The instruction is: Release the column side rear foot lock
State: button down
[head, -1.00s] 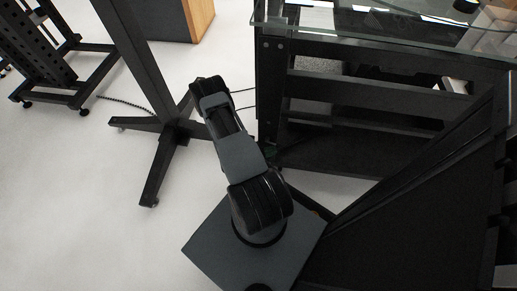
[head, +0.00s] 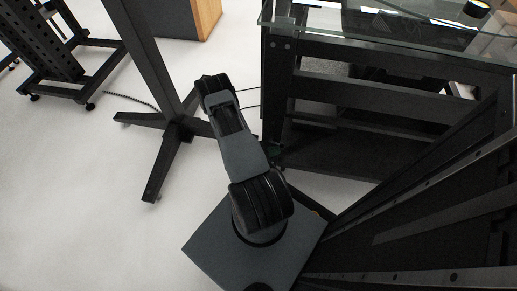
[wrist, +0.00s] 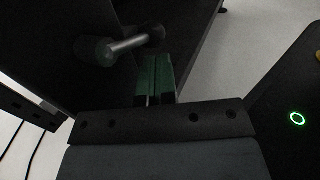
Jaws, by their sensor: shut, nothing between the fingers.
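A metal rod with black rounded ends (wrist: 125,44), possibly the foot lock's handle, sticks out near a dark panel in the wrist view. I cannot tell for sure that it is the lock. My gripper (wrist: 155,77) is shut, its green-padded fingers together with nothing between them, just below and right of the rod's right end. The rod and the fingers appear apart. In the head view, my arm reaches toward the lower left corner of the black turntable frame (head: 374,101). A small green patch there seems to be my gripper, mostly hidden. The lock does not show clearly there.
A black column (head: 143,50) on a crossed foot (head: 177,130) stands left of my arm. A glass top (head: 395,37) overhangs the frame. A rack (head: 70,73) and a wooden-sided cabinet (head: 207,16) stand behind. Cables run across the floor.

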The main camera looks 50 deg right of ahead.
jog(key=shift+s+r, duration=0.15)
jog(key=shift+r, duration=0.25)
jog(key=p+v, duration=0.2)
jog(key=v, duration=1.2)
jog(key=shift+f, duration=0.35)
jog(key=shift+d, duration=0.1)
jog(key=w+a+r+m+y+p, duration=0.1)
jog(key=w+r+m+y+p, duration=0.3)
jog(key=r, duration=0.6)
jog(key=w+a+r+y+p, duration=0.1)
jog(key=w+a+r+p, duration=0.1)
jog(key=r+p, duration=0.6)
jog(key=s+a+r+m+t+y+p, duration=0.1)
jog(key=r+p, duration=0.6)
jog(key=r, duration=1)
jog(key=s+a+r+m+t+y+p, duration=0.1)
jog(key=a+r+m+t+y+p, duration=0.2)
jog(key=r, duration=1.4)
jog(key=s+a+r+m+t+y+p, duration=0.1)
jog(key=a+r+t+y+p, duration=0.4)
jog(key=a+r+t+p, duration=0.5)
notch_tip(320, 180, up, 8)
jog(key=shift+f+m+t+p, duration=0.15)
jog(key=shift+m+t+p, duration=0.25)
jog(key=shift+m+p, duration=0.3)
jog(key=shift+s, duration=0.1)
